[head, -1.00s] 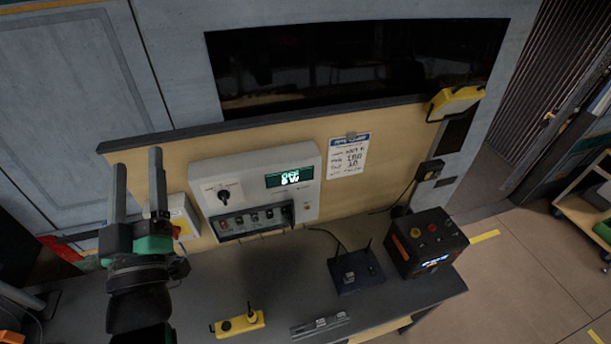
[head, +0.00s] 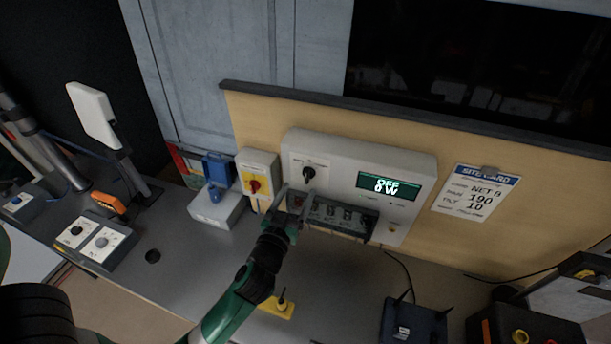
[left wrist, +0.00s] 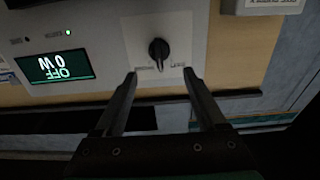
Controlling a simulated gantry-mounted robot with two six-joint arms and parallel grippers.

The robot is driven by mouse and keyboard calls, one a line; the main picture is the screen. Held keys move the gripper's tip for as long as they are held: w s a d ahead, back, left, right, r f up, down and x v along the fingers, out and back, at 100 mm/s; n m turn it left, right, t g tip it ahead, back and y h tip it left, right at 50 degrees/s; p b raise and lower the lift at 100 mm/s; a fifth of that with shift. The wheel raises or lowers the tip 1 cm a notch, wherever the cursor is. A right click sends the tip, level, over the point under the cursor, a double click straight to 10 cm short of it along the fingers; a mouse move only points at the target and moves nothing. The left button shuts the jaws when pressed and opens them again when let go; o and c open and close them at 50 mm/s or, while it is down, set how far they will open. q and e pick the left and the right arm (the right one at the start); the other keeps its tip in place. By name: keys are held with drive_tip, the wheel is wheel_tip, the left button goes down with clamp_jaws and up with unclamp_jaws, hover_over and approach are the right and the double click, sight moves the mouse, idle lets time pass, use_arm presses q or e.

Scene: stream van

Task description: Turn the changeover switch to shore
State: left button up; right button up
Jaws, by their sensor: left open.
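The changeover switch is a black rotary knob (head: 308,173) on a pale plate at the left of the white power panel (head: 340,152). It shows upright in line with the plate, and its labels are too small to read. The panel's green display (head: 387,186) reads OFF and 0 W. My left gripper (head: 294,194) is open and empty, just below and in front of the knob. In the left wrist view, which is upside down, the knob (left wrist: 158,50) lies beyond and between the open fingertips (left wrist: 160,74), apart from them. My right gripper is not seen.
A yellow box with a red knob (head: 255,186) and a blue socket (head: 217,168) stand left of the panel. Sockets (head: 335,215) line the panel's lower edge. A yellow block (head: 278,304) and a dark router (head: 412,322) are on the bench. The site card (head: 476,192) hangs right.

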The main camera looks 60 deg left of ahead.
sight(306, 176)
use_arm(q)
drive_tip(key=x, duration=0.6)
drive_tip(key=shift+w+a+p, duration=0.1)
drive_tip(key=shift+p, duration=0.2)
clamp_jaws()
